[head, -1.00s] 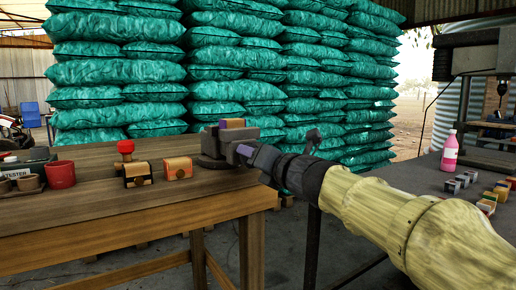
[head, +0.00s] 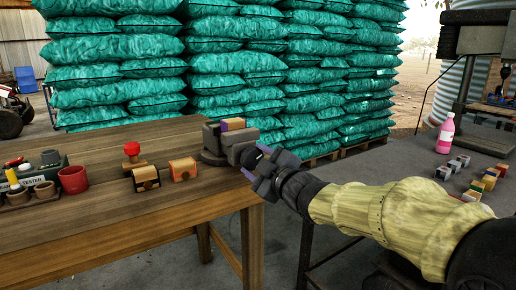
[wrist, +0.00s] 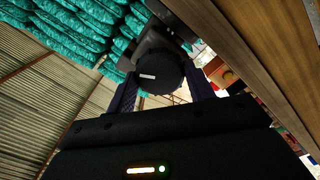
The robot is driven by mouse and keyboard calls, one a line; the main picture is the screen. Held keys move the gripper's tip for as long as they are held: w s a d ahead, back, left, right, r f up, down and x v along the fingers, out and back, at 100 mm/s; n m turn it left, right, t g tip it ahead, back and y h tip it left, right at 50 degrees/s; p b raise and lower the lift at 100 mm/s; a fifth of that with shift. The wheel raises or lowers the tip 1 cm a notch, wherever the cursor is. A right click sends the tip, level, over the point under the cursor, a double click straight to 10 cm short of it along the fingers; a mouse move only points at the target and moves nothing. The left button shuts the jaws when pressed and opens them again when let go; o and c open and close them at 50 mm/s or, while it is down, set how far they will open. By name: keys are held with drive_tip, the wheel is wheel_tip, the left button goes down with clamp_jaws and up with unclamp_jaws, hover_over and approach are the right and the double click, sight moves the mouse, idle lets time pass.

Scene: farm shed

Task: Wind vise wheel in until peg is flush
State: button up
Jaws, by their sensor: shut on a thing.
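The grey vise (head: 212,143) stands at the right end of the wooden bench. A purple and tan block (head: 234,124) shows at the top of its jaws. The vise wheel (wrist: 158,76) is a dark round knob with a white mark in the wrist view; in the head view it is mostly hidden by my gripper. My gripper (head: 262,167) is at the right side of the vise, its fingers on either side of the wheel and shut on it. I cannot tell which part is the peg or how far it stands out.
A red cup (head: 73,180) is farther left. A dark table (head: 405,172) at right holds a pink bottle (head: 446,134) and several small blocks.

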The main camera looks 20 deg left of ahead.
drive_tip(key=m+p, duration=0.2)
drive_tip(key=shift+w+d+m, duration=0.1)
drive_tip(key=shift+d+m, duration=0.1)
drive_tip(key=shift+m, duration=0.2)
drive_tip(key=shift+m+p, duration=0.35)
drive_tip(key=shift+m, duration=0.15)
drive_tip(key=shift+f, duration=0.25)
drive_tip(key=o, duration=1.1)
drive_tip(key=shift+r, duration=0.1)
drive_tip(key=shift+r, duration=0.1)
